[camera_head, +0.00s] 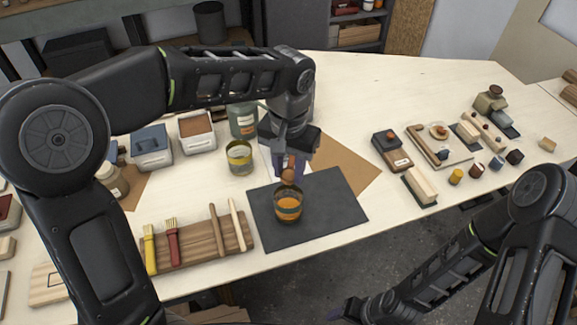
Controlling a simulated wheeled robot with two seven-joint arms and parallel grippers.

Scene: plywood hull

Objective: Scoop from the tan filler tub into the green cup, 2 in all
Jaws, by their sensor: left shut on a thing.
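My left gripper (284,164) is shut on a small scoop (289,174), mostly hidden by the fingers; its brownish end hangs just above the cup's mouth. Whether the scoop holds filler is too small to tell.
A blue-lidded tub (151,150) is farther left. A wooden board (195,243) with brushes and sticks lies front left. Blocks and small jars fill the right side.

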